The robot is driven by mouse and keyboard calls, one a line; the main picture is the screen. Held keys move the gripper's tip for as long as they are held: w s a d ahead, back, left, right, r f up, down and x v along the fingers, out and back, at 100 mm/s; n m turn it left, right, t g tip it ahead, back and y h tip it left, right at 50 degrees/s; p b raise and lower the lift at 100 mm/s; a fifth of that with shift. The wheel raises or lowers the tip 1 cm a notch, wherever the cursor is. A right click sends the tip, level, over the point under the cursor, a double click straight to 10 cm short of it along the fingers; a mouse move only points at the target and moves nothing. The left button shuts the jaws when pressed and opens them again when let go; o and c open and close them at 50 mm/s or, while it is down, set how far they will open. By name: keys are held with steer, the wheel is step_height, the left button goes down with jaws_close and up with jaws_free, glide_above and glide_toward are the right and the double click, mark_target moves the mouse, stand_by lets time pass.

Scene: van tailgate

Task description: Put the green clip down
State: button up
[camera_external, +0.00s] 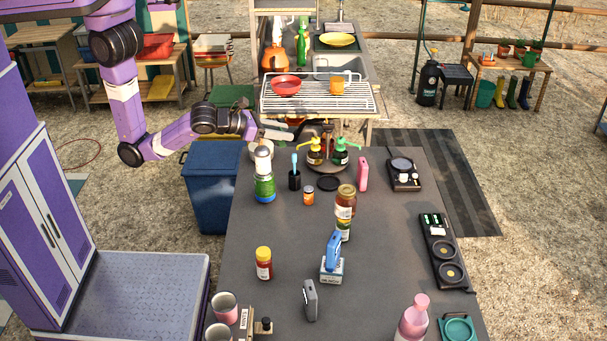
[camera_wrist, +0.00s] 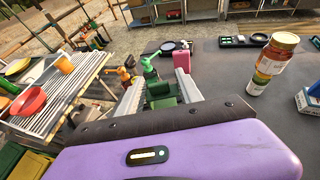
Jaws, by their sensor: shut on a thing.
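My gripper (camera_external: 274,131) is above the far left end of the dark table (camera_external: 205,300). In the wrist view, my gripper (camera_wrist: 161,97) is shut on the green clip (camera_wrist: 162,93), which sits between its two pale fingers. The clip appears held above the tabletop. I cannot make out the clip in the external view.
The table is clear around (camera_external: 395,235). A metal rack (camera_external: 350,102) lies beyond.

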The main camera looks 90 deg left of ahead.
steer(key=s+a+r+b, duration=0.1)
steer(key=s+a, duration=0.1)
steer(key=a, duration=0.5)
steer(key=shift+n+y, duration=0.3)
steer(key=f+b, duration=0.1)
steer(key=f, duration=0.5)
steer(key=f+b, duration=0.1)
steer(key=f, duration=0.6)
steer(key=f+b, duration=0.2)
steer(key=f, duration=0.4)
steer(key=shift+w+a+f, duration=0.15)
steer(key=shift+a, duration=0.1)
steer(key=shift+f, duration=0.15)
steer(key=o, duration=1.3)
steer(key=v, duration=1.2)
steer(key=shift+w+r, duration=0.1)
steer(key=shift+r, duration=0.15)
